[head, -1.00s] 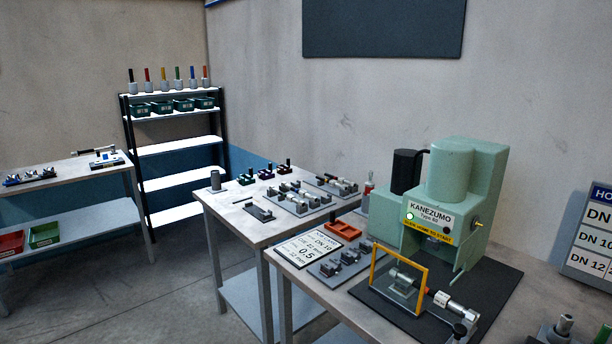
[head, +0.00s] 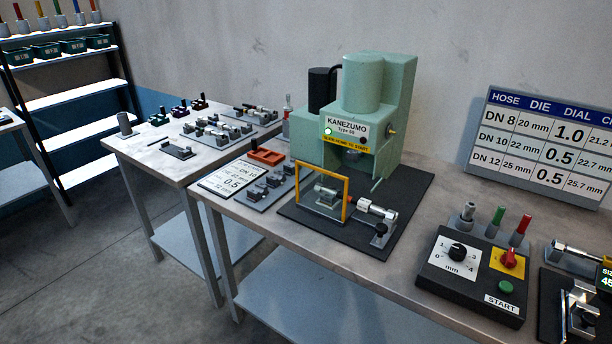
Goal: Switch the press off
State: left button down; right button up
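The green press (head: 365,110) labelled KANEZUMO stands on a black mat (head: 405,205) on the workbench. A small light (head: 328,131) on its front glows pale green. A yellow frame (head: 346,192) stands in front of it around a metal fixture. The black control box (head: 470,305) is at the lower right. It carries a dial (head: 458,251) marked in mm, a red rotary switch (head: 509,258) on a yellow plate, and a green START button (head: 506,286). I cannot tell the red switch's set position. Neither of my grippers is in view.
A hose, die and dial chart (head: 545,140) stands behind the control box. Marker-like pegs (head: 497,218) stand behind the box, and a gauge-like tool (head: 585,310) is at its right. A second table (head: 150,150) with metal parts is at the left.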

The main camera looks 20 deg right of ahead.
aim_at(507, 260)
jog(key=z, duration=1.65)
